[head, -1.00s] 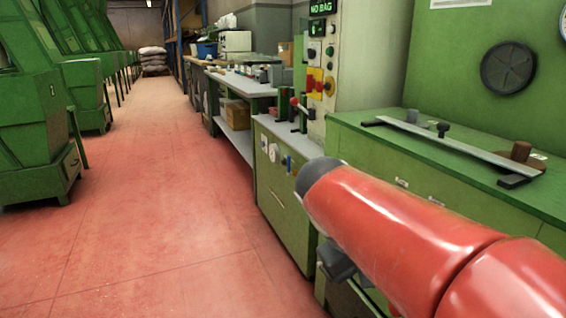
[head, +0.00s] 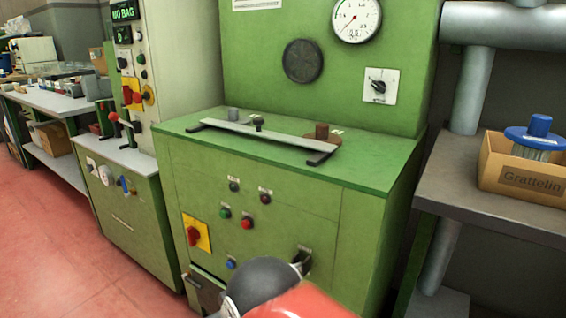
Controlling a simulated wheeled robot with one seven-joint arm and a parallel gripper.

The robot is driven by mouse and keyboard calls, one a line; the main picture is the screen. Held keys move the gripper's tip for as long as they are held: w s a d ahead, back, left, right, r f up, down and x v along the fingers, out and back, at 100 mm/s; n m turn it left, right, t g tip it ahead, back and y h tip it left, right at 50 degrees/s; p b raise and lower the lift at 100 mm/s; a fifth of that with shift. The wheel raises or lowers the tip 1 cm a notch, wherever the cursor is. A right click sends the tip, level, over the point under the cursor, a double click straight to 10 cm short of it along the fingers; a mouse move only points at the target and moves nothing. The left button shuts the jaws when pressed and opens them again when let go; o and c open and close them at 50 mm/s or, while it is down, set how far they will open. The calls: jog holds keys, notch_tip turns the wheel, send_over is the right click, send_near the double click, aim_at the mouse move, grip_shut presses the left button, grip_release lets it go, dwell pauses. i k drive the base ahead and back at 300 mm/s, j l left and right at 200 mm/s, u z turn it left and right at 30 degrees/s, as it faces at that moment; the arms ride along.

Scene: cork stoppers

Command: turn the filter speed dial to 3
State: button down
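A black rotary dial (head: 379,87) on a white square plate is on the upright panel of the green machine (head: 345,225), at the upper right in the head view. Its marks are too small to read, so I cannot tell its setting or whether it is the filter speed dial. Another white dial (head: 91,165) is on the lower green cabinet at the left, with markings also unreadable. My arm shows at the bottom centre, in front of the machine's lower front. My gripper is not in view.
A round gauge (head: 356,17) is above the dial. A metal bar (head: 265,137) lies on the machine's worktop. A black handle (head: 302,260) is on the machine's front. A cardboard box (head: 525,172) sits on the right bench. Red floor (head: 50,245) is clear at the left.

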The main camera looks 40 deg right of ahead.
aim_at(380, 86)
jog(key=z, duration=1.65)
jog(key=k+l, duration=0.1)
jog(key=k, duration=0.15)
